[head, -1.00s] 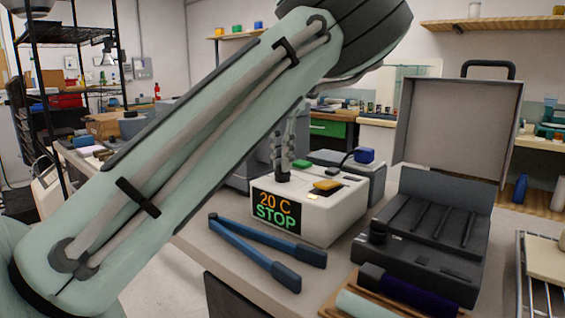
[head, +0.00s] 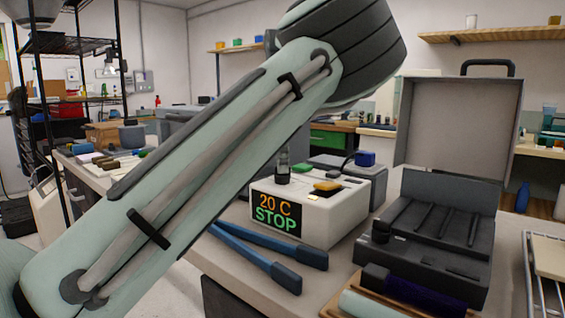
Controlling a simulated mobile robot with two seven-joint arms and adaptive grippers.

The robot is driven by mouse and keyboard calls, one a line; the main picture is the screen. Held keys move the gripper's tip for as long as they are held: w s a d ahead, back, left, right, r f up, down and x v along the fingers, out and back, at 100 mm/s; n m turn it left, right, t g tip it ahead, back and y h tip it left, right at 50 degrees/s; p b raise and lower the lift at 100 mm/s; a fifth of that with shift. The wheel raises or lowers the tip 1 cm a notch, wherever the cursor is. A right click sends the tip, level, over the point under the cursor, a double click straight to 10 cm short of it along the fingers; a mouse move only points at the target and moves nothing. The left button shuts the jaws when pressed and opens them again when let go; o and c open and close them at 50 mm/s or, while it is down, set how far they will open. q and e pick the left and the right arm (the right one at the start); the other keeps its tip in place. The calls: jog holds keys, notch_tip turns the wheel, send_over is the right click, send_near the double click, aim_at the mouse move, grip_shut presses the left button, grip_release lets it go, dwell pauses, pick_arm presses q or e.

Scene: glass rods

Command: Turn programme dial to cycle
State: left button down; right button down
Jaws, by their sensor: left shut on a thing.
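A white box-shaped machine (head: 335,215) stands on the bench with a dark display (head: 276,213) reading "20 C" in orange and "STOP" in green. On its top are a black upright dial (head: 283,178), a yellow control (head: 327,186) and a small green part (head: 301,167). My left arm crosses the picture from lower left to top centre. My left gripper (head: 284,162) is mostly hidden behind it; its tip end shows just above the dial, shut on it. My right gripper is out of view.
Blue-handled pliers-like tool (head: 270,262) lies in front of the machine. An open dark case (head: 425,235) with a raised lid stands to the right. A dark blue roll (head: 405,290) and a pale roll (head: 365,306) lie at the front. A wire rack (head: 528,265) is at far right.

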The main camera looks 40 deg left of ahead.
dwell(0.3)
pick_arm(q)
jog(key=c, duration=1.6)
grip_release()
notch_tip(320, 180, up, 12)
